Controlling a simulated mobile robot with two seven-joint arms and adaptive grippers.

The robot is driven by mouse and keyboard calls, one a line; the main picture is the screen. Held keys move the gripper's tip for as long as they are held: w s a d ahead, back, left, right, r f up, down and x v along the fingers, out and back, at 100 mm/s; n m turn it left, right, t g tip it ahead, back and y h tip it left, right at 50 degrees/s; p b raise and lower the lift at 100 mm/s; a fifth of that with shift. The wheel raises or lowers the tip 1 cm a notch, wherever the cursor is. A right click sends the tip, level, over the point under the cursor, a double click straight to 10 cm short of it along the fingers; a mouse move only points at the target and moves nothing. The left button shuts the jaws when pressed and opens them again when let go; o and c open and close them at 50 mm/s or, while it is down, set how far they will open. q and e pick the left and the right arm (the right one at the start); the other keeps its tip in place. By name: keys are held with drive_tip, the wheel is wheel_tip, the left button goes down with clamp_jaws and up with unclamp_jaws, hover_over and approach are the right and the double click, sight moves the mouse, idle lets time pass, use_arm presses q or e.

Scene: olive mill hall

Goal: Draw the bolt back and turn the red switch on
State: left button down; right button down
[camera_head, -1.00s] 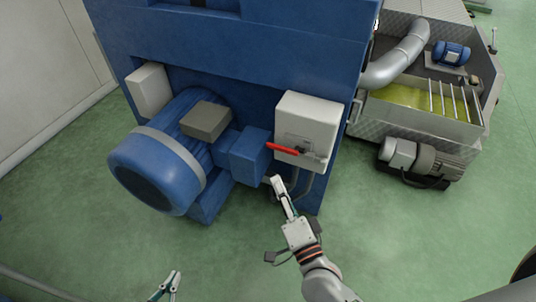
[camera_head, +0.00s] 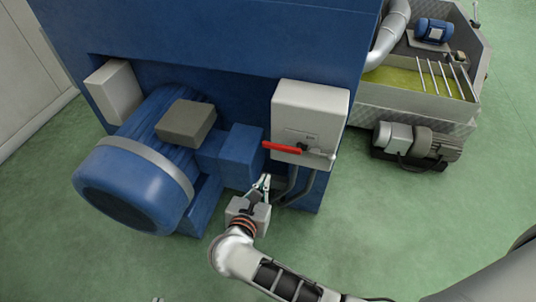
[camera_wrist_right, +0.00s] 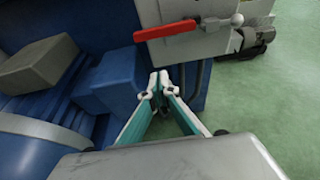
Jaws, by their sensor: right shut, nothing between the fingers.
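The red switch handle (camera_head: 282,147) lies level on the front of a light grey switch box (camera_head: 310,108), pointing left from its dark hub. It also shows in the right wrist view (camera_wrist_right: 165,31). A small metal bolt (camera_head: 320,154) with a pale round knob sits just right of the hub; its knob is clearer in the right wrist view (camera_wrist_right: 237,19). I cannot tell how far the bolt is drawn. My right gripper (camera_head: 263,181) is shut and empty, below the handle and apart from it. Of my left gripper, only a tip (camera_head: 157,299) shows at the bottom edge.
A blue motor (camera_head: 130,185) and a blue block (camera_head: 241,155) stand left of the box. Dark conduits (camera_head: 305,187) run down beneath it, close to my right gripper. A grey motor (camera_head: 420,143) stands to the right. The green floor in front is clear.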

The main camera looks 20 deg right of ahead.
use_arm(q)
drive_tip(key=shift+s, duration=0.2)
